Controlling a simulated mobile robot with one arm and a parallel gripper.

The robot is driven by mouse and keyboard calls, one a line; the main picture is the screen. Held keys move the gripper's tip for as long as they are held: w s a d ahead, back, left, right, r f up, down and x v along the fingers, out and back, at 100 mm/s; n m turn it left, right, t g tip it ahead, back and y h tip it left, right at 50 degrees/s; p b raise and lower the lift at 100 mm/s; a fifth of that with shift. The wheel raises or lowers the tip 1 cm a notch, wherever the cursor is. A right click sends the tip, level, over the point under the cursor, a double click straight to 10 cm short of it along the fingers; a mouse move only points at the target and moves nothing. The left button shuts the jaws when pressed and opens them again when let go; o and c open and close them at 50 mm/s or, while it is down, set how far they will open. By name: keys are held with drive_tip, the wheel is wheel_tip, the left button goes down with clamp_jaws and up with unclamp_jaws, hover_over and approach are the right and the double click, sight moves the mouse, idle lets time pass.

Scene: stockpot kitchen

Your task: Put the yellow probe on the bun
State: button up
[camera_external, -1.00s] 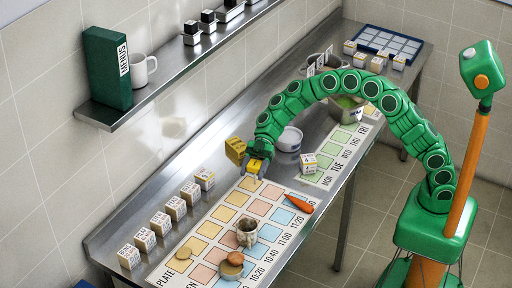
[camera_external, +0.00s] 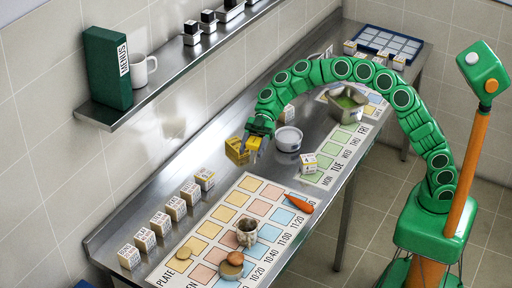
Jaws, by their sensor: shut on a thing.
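The yellow probe (camera_external: 235,153) looks like a small blocky yellow thing on the steel counter, above the top end of the printed chart. My gripper (camera_external: 254,147) points down at its right side and is shut on it; the fingers hide part of it, and I cannot tell whether it is lifted. A brown round piece, which looks like the bun (camera_external: 235,258), is near the front of the chart, beside a tan disc (camera_external: 229,270). Another round tan piece (camera_external: 184,254) lies to its left. I cannot tell for sure which is the bun.
A metal cup (camera_external: 246,232) and a carrot (camera_external: 299,203) are on the chart (camera_external: 213,226). Several small cartons (camera_external: 176,208) line the wall side. A white bowl (camera_external: 288,139) stands right of my gripper, with a pot (camera_external: 347,108) farther back. A shelf (camera_external: 170,80) overhangs the wall side.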

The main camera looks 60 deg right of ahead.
drive_tip(key=s+a+r+m+t, duration=0.1)
drive_tip(key=s+a+m+t, duration=0.1)
drive_tip(key=s+a, duration=1.85)
drive_tip(key=shift+w+a+f, duration=1.55)
drive_tip(key=shift+a+f, duration=0.3)
drive_tip(key=shift+f, duration=0.25)
drive_tip(key=shift+w+a+f, duration=1.6)
drive_tip(key=shift+a+f, duration=0.25)
drive_tip(key=shift+f, duration=0.25)
drive_tip(key=shift+w+a+f, duration=1.55)
drive_tip(key=shift+a+f, duration=0.3)
drive_tip(key=shift+f, duration=0.25)
drive_tip(key=shift+f, duration=0.1)
drive_tip(key=o, duration=1.1)
